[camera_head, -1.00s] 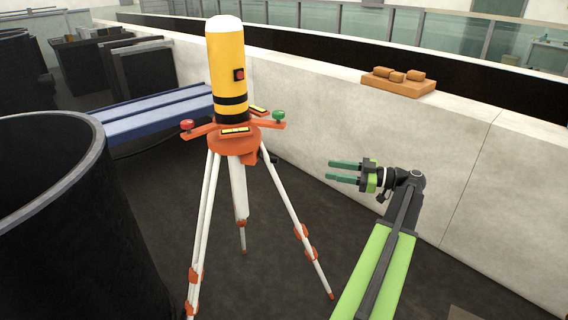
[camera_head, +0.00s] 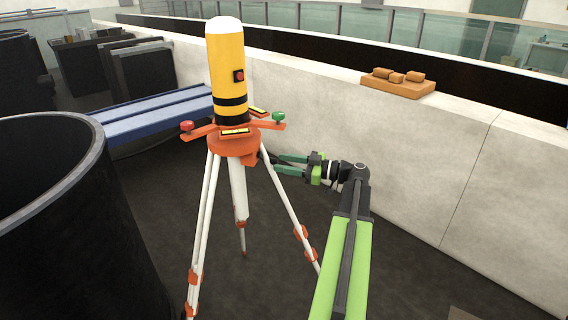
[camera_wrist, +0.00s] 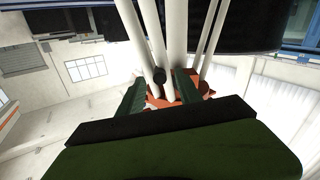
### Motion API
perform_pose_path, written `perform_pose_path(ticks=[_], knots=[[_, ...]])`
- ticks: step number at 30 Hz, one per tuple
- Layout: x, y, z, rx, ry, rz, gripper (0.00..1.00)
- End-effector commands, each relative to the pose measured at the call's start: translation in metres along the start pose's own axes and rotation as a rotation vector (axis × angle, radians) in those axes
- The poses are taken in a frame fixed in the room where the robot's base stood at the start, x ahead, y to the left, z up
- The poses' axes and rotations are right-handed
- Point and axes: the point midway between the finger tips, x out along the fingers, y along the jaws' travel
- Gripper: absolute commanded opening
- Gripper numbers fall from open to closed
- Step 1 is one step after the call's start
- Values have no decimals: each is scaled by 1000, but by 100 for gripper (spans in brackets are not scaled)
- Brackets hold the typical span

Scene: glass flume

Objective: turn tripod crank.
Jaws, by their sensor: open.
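The tripod (camera_head: 240,190) has white legs, orange clamps and an orange head (camera_head: 233,145); it stands upright left of my arm. A yellow cylinder (camera_head: 227,65) with black bands stands on the head. The small dark crank (camera_head: 264,154) juts from the right side of the head. In the wrist view its round black end (camera_wrist: 159,75) shows between my fingers, in front of the white legs. My gripper (camera_head: 279,164), with green fingers, is open just right of the crank; it also shows in the wrist view (camera_wrist: 160,84). Whether a finger touches the crank I cannot tell.
Two arms of the tripod head carry a red knob (camera_head: 187,126) and a green knob (camera_head: 278,116). A large black tub (camera_head: 60,230) stands at the left. A pale wall (camera_head: 420,160) runs behind and to the right, with an orange block tray (camera_head: 398,88) on it.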

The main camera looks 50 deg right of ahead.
Motion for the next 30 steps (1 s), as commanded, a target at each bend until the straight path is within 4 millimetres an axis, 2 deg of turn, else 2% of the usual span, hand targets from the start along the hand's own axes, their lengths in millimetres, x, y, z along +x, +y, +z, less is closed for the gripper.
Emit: perform_pose_path(ticks=[10,18,20,30], knots=[[6,0,0,0,0,0,41],[6,0,0,0,0,-1,6],[6,0,0,0,0,-1,0],[6,0,0,0,0,-1,0]])
